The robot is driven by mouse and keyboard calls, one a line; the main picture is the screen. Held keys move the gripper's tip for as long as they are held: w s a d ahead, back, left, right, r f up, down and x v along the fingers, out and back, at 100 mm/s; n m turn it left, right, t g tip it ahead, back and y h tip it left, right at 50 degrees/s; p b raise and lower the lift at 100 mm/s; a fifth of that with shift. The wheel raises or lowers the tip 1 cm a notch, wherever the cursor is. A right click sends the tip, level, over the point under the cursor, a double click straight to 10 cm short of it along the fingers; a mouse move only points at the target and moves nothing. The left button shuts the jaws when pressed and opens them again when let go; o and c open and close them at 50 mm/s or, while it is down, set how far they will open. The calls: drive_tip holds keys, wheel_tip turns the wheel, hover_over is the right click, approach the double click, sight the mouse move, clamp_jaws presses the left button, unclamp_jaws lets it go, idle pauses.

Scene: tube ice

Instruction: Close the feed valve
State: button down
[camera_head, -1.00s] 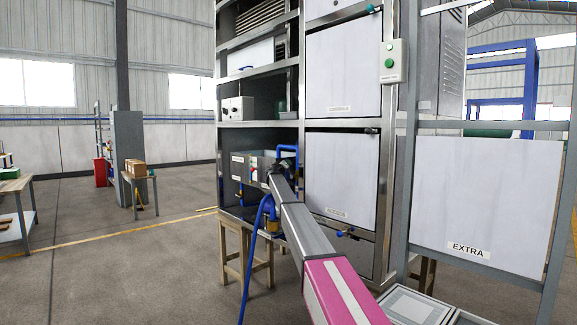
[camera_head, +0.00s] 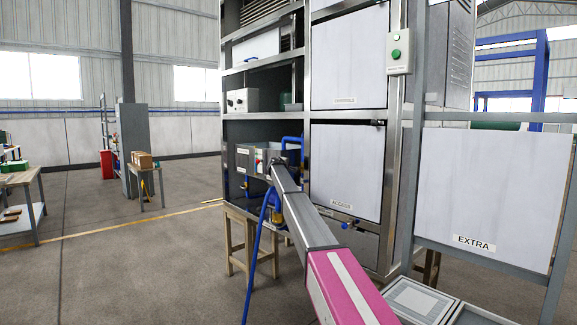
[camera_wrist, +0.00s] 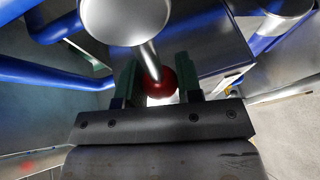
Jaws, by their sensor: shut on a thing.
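In the wrist view, a red ball knob (camera_wrist: 161,82) sits at the end of a bare metal rod (camera_wrist: 151,57) that runs up to a large round metal part (camera_wrist: 127,18). My gripper (camera_wrist: 160,86) has its dark green fingers on either side of the knob and is shut on it. I cannot read a label on this handle. In the head view, my arm reaches into the open lower-left bay of the steel cabinet, and my gripper (camera_head: 275,165) is small there, beside a grey box and blue pipe. The arm hides part of the bay.
Blue pipes (camera_wrist: 50,75) cross the wrist view near the handle. In the head view, a blue hose (camera_head: 254,270) hangs down beside my arm. A white access door (camera_head: 345,170) stands right of the bay, and an EXTRA panel (camera_head: 487,190) farther right.

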drive_tip(key=shift+f+n, duration=0.3)
drive_tip(key=shift+f, duration=0.05)
idle(0.3)
drive_tip(key=c, duration=0.8)
unclamp_jaws()
drive_tip(key=shift+f, duration=0.1)
drive_tip(key=shift+s+a+r, duration=0.2)
drive_tip(key=shift+s+a, duration=0.15)
drive_tip(key=shift+s, duration=0.25)
drive_tip(key=v, duration=0.9)
drive_tip(key=shift+s+a+r, duration=0.1)
drive_tip(key=shift+a+r, duration=0.05)
drive_tip(key=shift+a, duration=0.05)
